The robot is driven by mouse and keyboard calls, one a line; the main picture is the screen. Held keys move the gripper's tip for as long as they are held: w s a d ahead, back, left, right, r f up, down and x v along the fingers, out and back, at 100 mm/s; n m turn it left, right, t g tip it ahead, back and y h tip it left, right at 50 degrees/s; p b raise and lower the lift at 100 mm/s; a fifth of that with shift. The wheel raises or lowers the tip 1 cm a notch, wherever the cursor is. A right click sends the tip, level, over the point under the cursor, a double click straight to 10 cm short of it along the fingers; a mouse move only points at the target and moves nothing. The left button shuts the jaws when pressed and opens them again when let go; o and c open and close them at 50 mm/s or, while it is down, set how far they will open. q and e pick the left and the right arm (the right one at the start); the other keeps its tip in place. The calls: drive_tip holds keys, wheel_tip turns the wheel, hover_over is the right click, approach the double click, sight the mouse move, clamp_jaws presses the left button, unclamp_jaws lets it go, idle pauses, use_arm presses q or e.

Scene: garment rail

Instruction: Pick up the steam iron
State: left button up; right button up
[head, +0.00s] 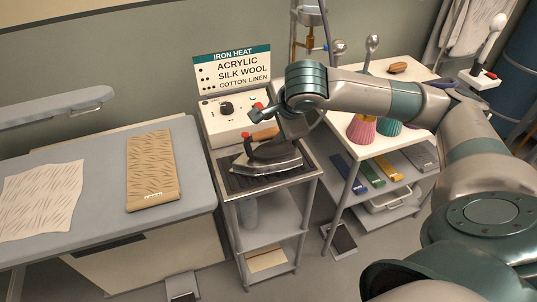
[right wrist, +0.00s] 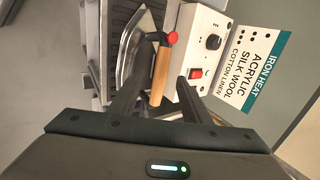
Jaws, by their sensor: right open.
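The steam iron (head: 268,162) has a silver soleplate, a dark body, a wooden handle and a red knob. It rests on a dark ribbed pad (head: 236,184) on top of a metal cart. My right gripper (head: 277,134) is just above the iron at its handle. In the right wrist view, the open fingers of my right gripper (right wrist: 163,75) lie on either side of the wooden handle (right wrist: 161,72), and the soleplate (right wrist: 131,48) shows to the left. Whether the fingers touch the handle is not clear. My left gripper is not in view.
A white control box (head: 226,121) with a dial and red switch stands close behind the iron, under an iron heat sign (head: 232,70). An ironing table (head: 95,215) with folded cloth is at left. A white shelf table (head: 350,125) is at right.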

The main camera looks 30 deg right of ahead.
sight(269, 131)
drive_tip(key=shift+w+d+f+p, duration=0.2)
drive_tip(key=shift+w+f+p, duration=0.25)
drive_tip(key=shift+p, duration=0.35)
drive_tip(key=p+x, duration=0.1)
drive_tip(key=x, duration=0.1)
drive_tip(key=shift+w+d+f+p, duration=0.15)
drive_tip(key=shift+w+f+p, duration=0.05)
drive_tip(key=shift+f+p, duration=0.15)
drive_tip(key=shift+w+f, duration=0.3)
drive_tip(key=shift+f, duration=0.15)
clamp_jaws()
idle(0.6)
drive_tip(key=shift+r, duration=0.15)
